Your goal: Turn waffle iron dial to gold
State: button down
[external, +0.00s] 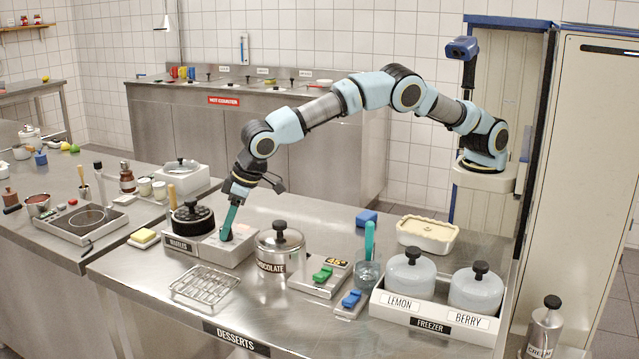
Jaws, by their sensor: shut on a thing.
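The waffle iron (193,218) is a round black plate unit with a knob on top. It sits at the left end of a pale base (226,254) labelled "WAFFLES". My gripper (226,235) reaches down from above, with teal fingers at the top of the base, just right of the black plates. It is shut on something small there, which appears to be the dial. The fingers hide most of the dial, and its marks and setting cannot be read.
A steel chocolate pot (279,250) stands close to the right of the base. A wire rack (205,286) lies in front.

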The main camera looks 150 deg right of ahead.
jog(key=shift+m, duration=0.5)
jog(key=shift+c, duration=2.3)
grip_release()
jog(key=b+v, duration=0.3)
jog(key=v, duration=0.7)
jog(key=shift+a+r, duration=0.2)
jog(key=shift+r, duration=0.2)
jog(key=shift+w, duration=0.1)
